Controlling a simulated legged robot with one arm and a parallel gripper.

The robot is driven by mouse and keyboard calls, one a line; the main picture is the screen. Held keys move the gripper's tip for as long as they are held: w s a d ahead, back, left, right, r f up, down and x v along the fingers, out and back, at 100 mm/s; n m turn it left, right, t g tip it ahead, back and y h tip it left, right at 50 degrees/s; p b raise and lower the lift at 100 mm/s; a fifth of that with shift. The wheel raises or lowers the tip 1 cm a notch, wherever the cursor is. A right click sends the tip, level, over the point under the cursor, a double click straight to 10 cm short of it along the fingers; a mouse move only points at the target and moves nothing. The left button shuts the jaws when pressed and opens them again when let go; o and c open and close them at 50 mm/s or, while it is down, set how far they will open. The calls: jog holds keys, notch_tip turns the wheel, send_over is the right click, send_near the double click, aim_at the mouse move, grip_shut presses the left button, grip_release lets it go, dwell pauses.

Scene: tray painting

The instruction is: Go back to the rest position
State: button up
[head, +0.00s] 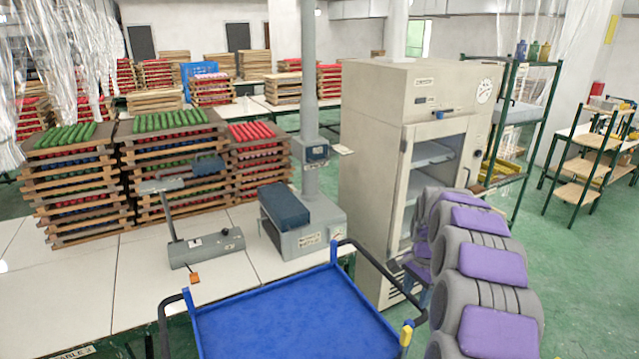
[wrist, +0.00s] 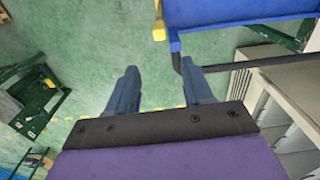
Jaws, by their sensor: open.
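My gripper (wrist: 160,66) shows in the wrist view with its two blue-grey fingers apart. Only green floor shows between them, and it holds nothing. A blue tray cart (head: 290,320) stands at the bottom middle of the head view, with an empty flat top. Its edge also shows at the top right of the wrist view (wrist: 245,11), beyond the fingers and apart from them. My grey and purple arm fills the lower right of the head view.
A beige oven cabinet (head: 370,150) with an open front stands beside my arm. A white table (head: 70,285) carries stacked wooden trays of painted parts (head: 170,165), a grey press (head: 305,240) and a small device (head: 205,248). Green floor (head: 590,270) is clear at right.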

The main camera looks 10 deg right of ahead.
jog(key=s+a+r+n+b, duration=0.1)
jog(key=s+a+r+n, duration=0.3)
jog(key=s+a, duration=0.35)
jog(key=s+a+r+n+b, duration=0.1)
jog(key=s+a+r+n, duration=0.2)
jog(key=s+a, duration=0.5)
jog(key=s+a+f+n+g+b, duration=0.1)
jog(key=s+a+n, duration=0.1)
jog(key=s, duration=1)
jog(key=s+a+f+n+b, duration=0.1)
jog(key=s+n, duration=0.3)
jog(key=s, duration=0.9)
jog(key=shift+s+a+f+n+g, duration=0.35)
jog(key=shift+a+f, duration=0.2)
jog(key=shift+a, duration=0.25)
jog(key=shift+w, duration=0.15)
